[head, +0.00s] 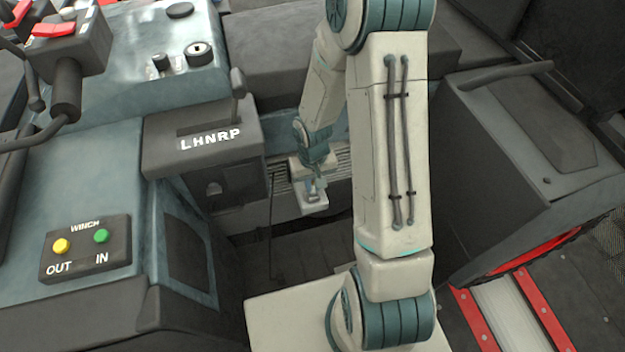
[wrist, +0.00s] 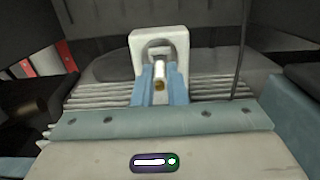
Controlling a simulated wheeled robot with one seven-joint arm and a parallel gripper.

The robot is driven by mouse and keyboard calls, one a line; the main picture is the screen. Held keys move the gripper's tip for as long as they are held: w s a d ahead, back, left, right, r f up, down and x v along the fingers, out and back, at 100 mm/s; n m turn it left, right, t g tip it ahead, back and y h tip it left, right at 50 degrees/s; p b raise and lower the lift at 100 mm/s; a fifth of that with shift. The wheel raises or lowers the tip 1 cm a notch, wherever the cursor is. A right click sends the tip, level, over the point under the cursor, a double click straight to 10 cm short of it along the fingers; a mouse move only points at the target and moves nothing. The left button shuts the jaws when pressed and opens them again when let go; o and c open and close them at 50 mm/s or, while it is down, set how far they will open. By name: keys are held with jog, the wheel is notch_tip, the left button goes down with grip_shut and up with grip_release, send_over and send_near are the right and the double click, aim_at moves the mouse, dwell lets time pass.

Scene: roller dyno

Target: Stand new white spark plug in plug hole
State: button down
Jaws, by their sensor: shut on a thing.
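The white spark plug (wrist: 159,69) is held between the blue fingers of my gripper (wrist: 160,86) in the wrist view. A brass-coloured end (wrist: 159,86) shows at its near side. Just beyond the fingertips is a pale block with an arched opening (wrist: 160,37); I cannot tell whether the plug touches it. In the head view my gripper (head: 315,186) is low in the gap between the consoles, over the same pale block (head: 314,202). The plug cannot be made out there. No plug hole can be told for sure in either view.
A ribbed grey surface (wrist: 100,95) lies behind the fingers. A thin dark rod (wrist: 241,50) stands to the right. The console with the LHNRP lever (head: 205,140) is close left of my arm, and a dark box (head: 530,160) stands at the right.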

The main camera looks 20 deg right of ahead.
jog(key=c, duration=1.4)
grip_release()
jog(key=shift+o, duration=0.2)
notch_tip(320, 180, up, 14)
jog(key=p, duration=0.2)
jog(key=s+r+t+p, duration=0.1)
jog(key=s+r+p, duration=0.1)
jog(key=s+r, duration=0.5)
jog(key=s+r+t+p, duration=0.1)
jog(key=s+r+p, duration=0.2)
jog(key=s+r, duration=0.3)
notch_tip(320, 180, up, 5)
jog(key=shift+s+r+t, duration=0.1)
jog(key=shift+s+t, duration=0.3)
